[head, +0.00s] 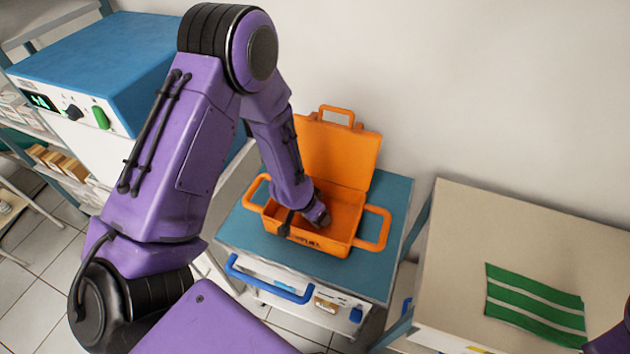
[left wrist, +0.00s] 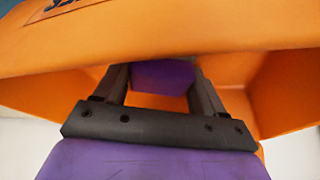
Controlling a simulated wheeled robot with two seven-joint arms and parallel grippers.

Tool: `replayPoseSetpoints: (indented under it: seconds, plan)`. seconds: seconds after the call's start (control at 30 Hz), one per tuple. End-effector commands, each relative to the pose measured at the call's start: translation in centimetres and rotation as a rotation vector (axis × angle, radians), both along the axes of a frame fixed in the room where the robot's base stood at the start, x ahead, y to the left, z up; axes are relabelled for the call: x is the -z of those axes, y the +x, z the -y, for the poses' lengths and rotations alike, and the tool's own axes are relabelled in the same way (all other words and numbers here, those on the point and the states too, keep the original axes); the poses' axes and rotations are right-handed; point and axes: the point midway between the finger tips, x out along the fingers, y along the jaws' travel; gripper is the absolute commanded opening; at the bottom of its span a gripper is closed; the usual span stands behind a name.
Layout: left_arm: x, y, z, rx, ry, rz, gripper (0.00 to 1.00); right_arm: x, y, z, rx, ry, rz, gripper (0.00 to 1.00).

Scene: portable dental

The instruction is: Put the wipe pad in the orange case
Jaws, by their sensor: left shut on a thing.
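The orange case (head: 335,150) stands open on a blue-topped cart, its lid raised at the back. My left gripper (head: 305,218) reaches down into the case near its front wall. In the left wrist view, the gripper (left wrist: 162,90) is shut on a small purple block, apparently the wipe pad (left wrist: 163,75). The pad is partly hidden between the dark fingers, and I cannot tell whether it touches the case floor. The orange wall of the case (left wrist: 200,25) fills the top of that view. My right gripper is not in view.
The cart top (head: 395,195) is bare around the case. A beige table (head: 460,250) at the right holds a green striped cloth (head: 535,305). A blue-topped machine (head: 95,60) stands at the left. The case's side handles (head: 375,228) stick out.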

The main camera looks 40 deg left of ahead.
Motion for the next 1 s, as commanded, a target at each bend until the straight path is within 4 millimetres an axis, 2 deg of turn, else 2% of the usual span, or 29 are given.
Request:
replayPoseSetpoints:
  seconds: [0.27, 0.3, 0.37, 0.6, 0.73, 0.87, 1.0]
  plan:
    - [0.5, 0.0, 0.0, 0.000, 0.000, 0.000, 0.41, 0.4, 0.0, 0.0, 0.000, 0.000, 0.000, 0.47]
    - [0.4, 0.0, 0.0, 0.000, 0.000, 0.000, 0.80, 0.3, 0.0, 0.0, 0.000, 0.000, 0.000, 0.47]
    - [0.4, 0.0, 0.0, 0.000, 0.000, 0.000, 0.95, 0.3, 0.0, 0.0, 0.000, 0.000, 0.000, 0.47]
    - [0.3, 0.0, 0.0, -0.001, 0.000, 0.000, 0.95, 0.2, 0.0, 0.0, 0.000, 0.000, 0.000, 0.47]
    - [-0.5, -0.1, 0.0, -0.001, -0.001, 0.001, 0.95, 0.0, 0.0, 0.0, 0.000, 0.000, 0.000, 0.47]
    - [-3.1, -1.1, -0.1, -0.002, -0.001, 0.004, 0.95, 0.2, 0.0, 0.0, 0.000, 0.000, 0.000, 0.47]
    - [-6.7, -2.5, -0.4, -0.002, -0.002, 0.007, 0.95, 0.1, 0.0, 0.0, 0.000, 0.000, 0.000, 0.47]
